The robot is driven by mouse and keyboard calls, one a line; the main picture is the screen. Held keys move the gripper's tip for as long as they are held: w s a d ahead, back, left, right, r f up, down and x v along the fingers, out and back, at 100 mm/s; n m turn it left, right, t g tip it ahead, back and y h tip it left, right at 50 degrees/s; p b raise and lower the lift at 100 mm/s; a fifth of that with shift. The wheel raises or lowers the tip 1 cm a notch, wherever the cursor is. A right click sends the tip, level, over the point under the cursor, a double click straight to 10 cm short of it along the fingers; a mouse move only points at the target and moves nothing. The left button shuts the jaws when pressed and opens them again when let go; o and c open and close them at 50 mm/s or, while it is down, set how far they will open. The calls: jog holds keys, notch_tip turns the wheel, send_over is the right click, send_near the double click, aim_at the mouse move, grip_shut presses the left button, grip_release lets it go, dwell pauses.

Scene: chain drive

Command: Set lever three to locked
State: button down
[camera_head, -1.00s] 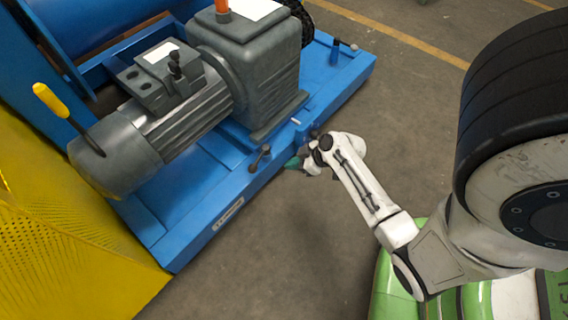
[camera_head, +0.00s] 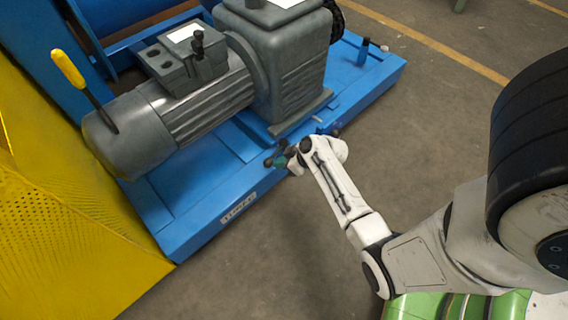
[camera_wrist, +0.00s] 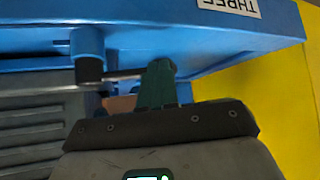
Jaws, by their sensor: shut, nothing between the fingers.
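In the wrist view a lever sits on the blue frame. It has a blue post with a dark hub (camera_wrist: 88,70) and a thin grey rod pointing right. A white label reading THREE (camera_wrist: 230,6) is on the frame's side near it. My gripper (camera_wrist: 157,82) has its green fingers shut and empty, at the rod's right end. They hide that end, and I cannot tell whether they touch it. In the head view my gripper (camera_head: 282,160) is at the lever (camera_head: 268,162) on the frame's near edge, partly covering it.
The blue base frame (camera_head: 175,220) carries a grey motor and gearbox (camera_head: 190,105). Another small lever (camera_head: 364,48) is at the frame's far right. A yellow perforated guard (camera_head: 70,220) is at left. Grey floor is clear in front.

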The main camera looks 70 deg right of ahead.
jog(key=w, duration=0.1)
jog(key=w+m+h+p, duration=0.1)
jog(key=shift+w+a, duration=0.2)
jog(key=shift+w, duration=0.1)
jog(key=shift+a, duration=0.1)
dwell(0.4)
